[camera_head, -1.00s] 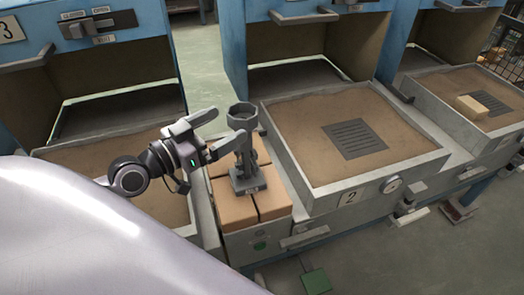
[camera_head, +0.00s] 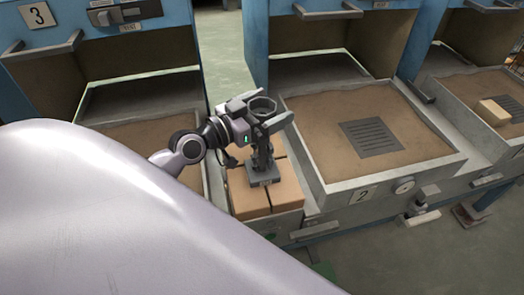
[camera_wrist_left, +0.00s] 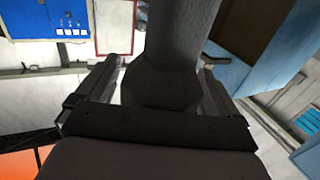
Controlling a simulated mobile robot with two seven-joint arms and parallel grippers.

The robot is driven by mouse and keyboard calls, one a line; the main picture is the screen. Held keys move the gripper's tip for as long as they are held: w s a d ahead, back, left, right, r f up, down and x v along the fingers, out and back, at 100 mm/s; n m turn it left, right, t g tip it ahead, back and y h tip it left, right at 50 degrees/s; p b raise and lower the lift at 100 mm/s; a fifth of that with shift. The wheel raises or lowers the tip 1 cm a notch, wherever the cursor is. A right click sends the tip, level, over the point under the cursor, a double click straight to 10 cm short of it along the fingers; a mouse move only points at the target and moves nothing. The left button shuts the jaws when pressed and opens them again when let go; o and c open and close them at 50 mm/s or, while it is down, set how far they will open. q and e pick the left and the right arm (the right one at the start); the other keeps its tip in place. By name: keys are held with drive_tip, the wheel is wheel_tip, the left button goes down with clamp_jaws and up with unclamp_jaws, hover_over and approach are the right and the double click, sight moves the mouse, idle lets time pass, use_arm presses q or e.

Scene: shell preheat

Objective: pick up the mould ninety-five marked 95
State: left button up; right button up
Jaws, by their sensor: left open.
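The mould ninety-five (camera_head: 263,163) is a dark grey metal piece with a square foot, a narrow stem and a many-sided open cup on top. It stands upright on tan blocks; a small label on its foot is too small to read. My left gripper (camera_head: 261,119) is at its upper part, just below the cup, with its fingers apart. In the left wrist view the mould (camera_wrist_left: 175,50) fills the space between the two open fingers (camera_wrist_left: 166,78), with a small gap visible on the left. My right gripper is not in view.
The tan blocks (camera_head: 250,201) sit between two sand-filled trays. The right tray (camera_head: 322,187) is marked 2 and has a dark grate (camera_head: 372,139). Blue-fronted ovens stand behind, one with a plate marked 3 (camera_head: 41,15). A loose tan block (camera_head: 493,112) lies in the far right tray.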

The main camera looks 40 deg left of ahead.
use_arm(q)
drive_tip(key=shift+w, duration=0.15)
clamp_jaws()
drive_tip(key=shift+r, duration=0.1)
